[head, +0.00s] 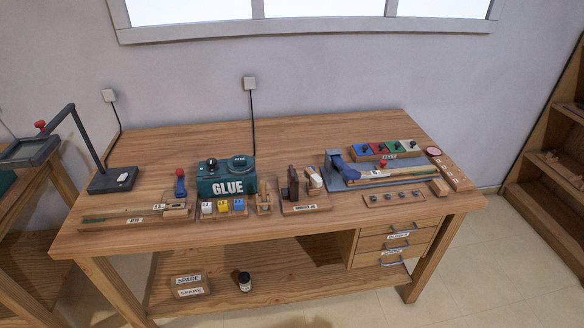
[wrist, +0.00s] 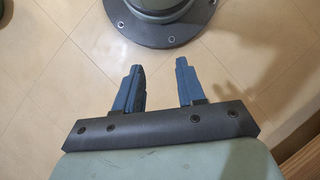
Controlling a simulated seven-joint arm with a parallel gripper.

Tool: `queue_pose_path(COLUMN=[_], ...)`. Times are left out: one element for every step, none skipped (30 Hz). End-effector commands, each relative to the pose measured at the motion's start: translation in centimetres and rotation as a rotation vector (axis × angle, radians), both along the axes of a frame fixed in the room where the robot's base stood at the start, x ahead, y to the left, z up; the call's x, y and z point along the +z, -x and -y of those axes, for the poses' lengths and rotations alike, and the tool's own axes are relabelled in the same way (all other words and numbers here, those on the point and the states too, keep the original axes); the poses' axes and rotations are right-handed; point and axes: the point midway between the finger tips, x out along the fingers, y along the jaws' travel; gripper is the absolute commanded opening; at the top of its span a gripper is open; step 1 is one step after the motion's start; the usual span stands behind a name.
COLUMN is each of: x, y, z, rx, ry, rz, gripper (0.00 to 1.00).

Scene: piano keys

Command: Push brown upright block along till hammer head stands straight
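The brown upright block (head: 293,184) stands on a small wooden jig board (head: 318,206) at the front middle of the workbench. The board has a white label whose small print I cannot read clearly. Just right of the block is a pale, rounded piece with wood around it, which looks like the hammer head (head: 315,181). It seems to lean, but its exact angle is too small to tell. My gripper (wrist: 158,66) shows only in the wrist view, with its two blue fingers apart and nothing between them. It points at the tiled floor, away from the bench.
A teal glue box (head: 226,183), blue, yellow and white cubes (head: 223,207) and a small wooden holder (head: 264,203) are left of the jig. The bench top (head: 290,134) is clear behind.

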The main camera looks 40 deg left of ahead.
Motion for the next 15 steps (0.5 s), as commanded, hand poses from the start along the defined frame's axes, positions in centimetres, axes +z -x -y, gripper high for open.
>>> queue_pose_path(x=[0.5,0.8,1.3,1.8,2.2,2.8,3.2,3.7,4.4,4.9,5.4,6.1,6.7,7.3,8.1], y=[-1.8,-2.7,-3.8,-4.6,-5.4,-6.5,-7.2,-8.0,-8.9,-9.7,-10.4,-11.3,-12.0,-12.6,-13.5], z=[-0.9,-1.4,-2.0,-2.6,-3.1,-3.9,-4.5,-5.1,-6.0,-6.6,-7.3,-8.2,-8.9,-9.6,-10.6], rx=[0.032,0.050,0.072,0.090,0.108,0.130,0.148,0.165,0.189,0.206,0.224,0.247,0.264,0.282,0.306], ry=[-0.007,-0.011,-0.016,-0.019,-0.023,-0.028,-0.032,-0.036,-0.042,-0.046,-0.049,-0.055,-0.059,-0.063,-0.069], rz=[0.012,0.018,0.025,0.030,0.035,0.042,0.046,0.053,0.058,0.062,0.068,0.074,0.079,0.084,0.090], gripper=[0.39,0.39,0.39,0.39,0.39,0.39,0.39,0.39,0.39,0.39,0.39,0.39,0.39,0.39,0.39])
